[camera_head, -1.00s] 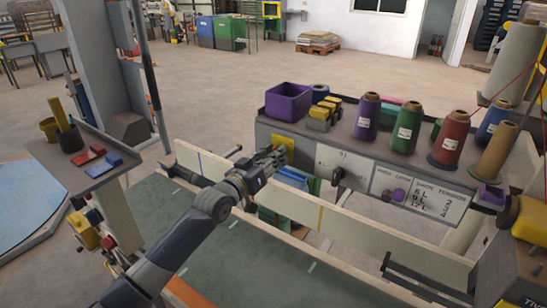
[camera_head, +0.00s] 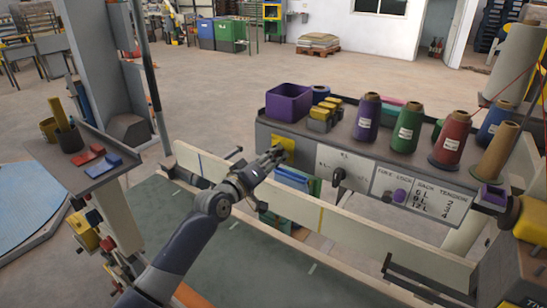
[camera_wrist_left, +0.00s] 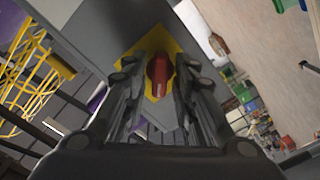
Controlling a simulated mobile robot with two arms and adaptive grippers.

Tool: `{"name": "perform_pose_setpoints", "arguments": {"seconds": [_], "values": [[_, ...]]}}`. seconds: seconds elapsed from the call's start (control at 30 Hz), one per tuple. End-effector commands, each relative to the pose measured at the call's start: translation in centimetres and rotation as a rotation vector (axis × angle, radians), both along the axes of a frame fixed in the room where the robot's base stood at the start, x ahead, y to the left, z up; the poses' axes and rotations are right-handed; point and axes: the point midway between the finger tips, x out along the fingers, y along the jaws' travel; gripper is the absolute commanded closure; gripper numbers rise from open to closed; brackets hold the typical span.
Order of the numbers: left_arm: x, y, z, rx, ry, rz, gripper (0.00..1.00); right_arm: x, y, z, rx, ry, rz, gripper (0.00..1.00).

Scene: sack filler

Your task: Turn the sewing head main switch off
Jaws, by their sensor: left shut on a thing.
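The main switch is a red knob (camera_wrist_left: 157,76) on a yellow diamond-looking plate (camera_wrist_left: 170,48) in the left wrist view. In the head view the yellow plate (camera_head: 285,145) is at the left end of the grey panel's front, and the knob is hidden behind my gripper. My left gripper (camera_head: 273,157) is at the plate. In the left wrist view, the left gripper (camera_wrist_left: 160,78) has one finger on each side of the red knob and is shut on it. My right gripper is not in view.
A selector knob (camera_head: 338,175) on a white plate and a tension chart (camera_head: 425,194) are to the right on the same panel. Thread cones, including a purple one (camera_head: 366,118), and a purple bin (camera_head: 288,103) stand above. A pale rail (camera_head: 360,228) runs below the panel.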

Motion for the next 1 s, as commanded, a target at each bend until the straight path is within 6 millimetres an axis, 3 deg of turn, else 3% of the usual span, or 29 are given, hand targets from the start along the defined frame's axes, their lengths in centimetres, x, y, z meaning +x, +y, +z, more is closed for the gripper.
{"name": "perform_pose_setpoints", "arguments": {"seconds": [0.37, 0.4, 0.77, 1.0], "values": [[0.0, 0.0, 0.0, -0.003, 0.003, 0.0, 0.98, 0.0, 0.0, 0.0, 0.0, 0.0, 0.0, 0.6], [0.0, 0.0, 0.0, -0.003, 0.003, 0.0, 0.67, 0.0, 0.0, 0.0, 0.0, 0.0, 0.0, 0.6], [-0.1, 0.1, 0.0, -0.002, 0.002, 0.0, 0.67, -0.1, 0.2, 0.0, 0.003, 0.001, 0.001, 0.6], [-2.0, 1.3, -0.1, -0.003, 0.002, 0.0, 0.67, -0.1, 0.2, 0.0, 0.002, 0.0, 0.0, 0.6]]}}
